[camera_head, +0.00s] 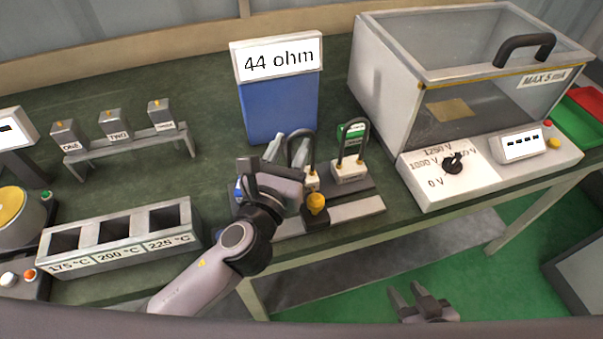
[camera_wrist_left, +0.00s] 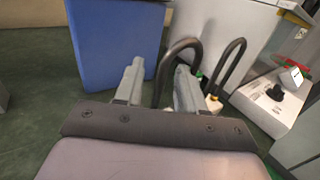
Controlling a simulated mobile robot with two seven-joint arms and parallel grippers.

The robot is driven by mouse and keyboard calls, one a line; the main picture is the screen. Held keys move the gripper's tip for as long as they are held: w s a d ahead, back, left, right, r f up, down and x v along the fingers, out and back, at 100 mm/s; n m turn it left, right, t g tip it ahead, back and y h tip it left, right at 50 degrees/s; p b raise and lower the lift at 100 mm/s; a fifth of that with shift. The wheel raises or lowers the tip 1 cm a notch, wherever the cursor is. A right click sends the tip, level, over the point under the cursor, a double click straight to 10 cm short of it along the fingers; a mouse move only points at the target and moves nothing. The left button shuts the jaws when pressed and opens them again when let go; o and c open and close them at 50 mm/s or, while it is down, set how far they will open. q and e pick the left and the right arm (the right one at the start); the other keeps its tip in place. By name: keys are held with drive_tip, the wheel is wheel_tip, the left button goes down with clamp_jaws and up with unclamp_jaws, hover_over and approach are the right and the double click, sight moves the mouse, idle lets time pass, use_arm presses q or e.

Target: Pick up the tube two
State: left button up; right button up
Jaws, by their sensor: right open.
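Tube two (camera_head: 116,125) is a small grey block with an orange top and a "TWO" label. It sits in the middle of the grey rack (camera_head: 135,145), between tube one (camera_head: 69,136) and tube three (camera_head: 160,114). My left gripper (camera_head: 287,148) is well to the right of the rack, over the black-handled devices. In the left wrist view, its fingers (camera_wrist_left: 158,88) are apart, with a black handle loop (camera_wrist_left: 182,50) close to them; contact is unclear. My right gripper (camera_head: 418,296) is open and empty at the lower right, below the table edge.
A blue box with a "44 ohm" sign (camera_head: 278,105) stands behind my left gripper. A heater block (camera_head: 120,250) with three slots is in front of the rack. A clear-topped box (camera_head: 400,95) with a dial fills the right. Bare green tabletop surrounds the rack.

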use_arm(q)
drive_tip(key=shift+w+d, duration=0.2)
drive_tip(key=shift+w, duration=0.5)
clamp_jaws()
idle(0.9)
